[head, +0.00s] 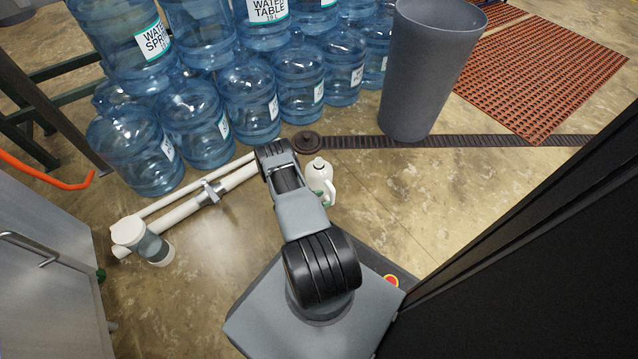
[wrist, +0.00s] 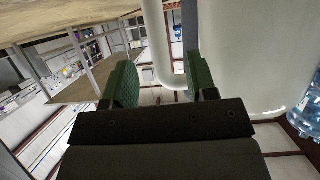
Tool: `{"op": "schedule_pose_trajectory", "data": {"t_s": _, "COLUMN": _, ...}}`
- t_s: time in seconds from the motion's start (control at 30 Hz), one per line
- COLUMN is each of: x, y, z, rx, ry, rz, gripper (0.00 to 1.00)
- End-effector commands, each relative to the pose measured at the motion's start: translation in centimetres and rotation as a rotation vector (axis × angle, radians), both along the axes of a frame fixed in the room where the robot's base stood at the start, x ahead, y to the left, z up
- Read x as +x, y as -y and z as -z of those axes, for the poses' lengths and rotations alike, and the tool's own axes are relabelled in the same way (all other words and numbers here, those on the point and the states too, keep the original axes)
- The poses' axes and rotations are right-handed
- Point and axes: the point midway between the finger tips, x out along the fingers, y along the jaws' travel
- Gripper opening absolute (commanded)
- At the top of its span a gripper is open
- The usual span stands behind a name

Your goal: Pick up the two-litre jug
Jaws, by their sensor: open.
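The white jug (head: 319,170) stands on the floor just right of my arm in the head view, with its handle on its right side. In the wrist view the jug's large pale body (wrist: 245,55) fills the right side. Its curved handle (wrist: 158,45) shows between the two green finger pads of my gripper (wrist: 162,85). The pads are apart, with a gap to the handle on the left; the right pad lies between handle and body. My gripper is mostly hidden behind the jug and arm in the head view.
Stacked blue water bottles (head: 250,95) stand behind the jug. A grey bin (head: 425,70) stands at the back right, near a dark floor strip (head: 490,141). White pipes (head: 190,205) lie to the left. Open floor lies right of the jug.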

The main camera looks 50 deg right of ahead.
Motion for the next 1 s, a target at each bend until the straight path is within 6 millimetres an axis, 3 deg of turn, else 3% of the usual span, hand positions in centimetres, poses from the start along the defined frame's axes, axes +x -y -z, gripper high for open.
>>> {"op": "schedule_pose_trajectory", "data": {"t_s": 0.5, "x": -1.8, "y": 4.4, "z": 2.0, "rx": -0.001, "ry": 0.001, "rz": 0.002, "gripper": 0.52}}
{"op": "schedule_pose_trajectory", "data": {"t_s": 0.8, "x": -1.9, "y": 4.7, "z": 1.9, "rx": 0.000, "ry": 0.001, "rz": 0.000, "gripper": 0.52}}
{"op": "schedule_pose_trajectory", "data": {"t_s": 1.0, "x": -1.9, "y": 4.7, "z": 1.9, "rx": 0.001, "ry": 0.001, "rz": 0.000, "gripper": 0.33}}
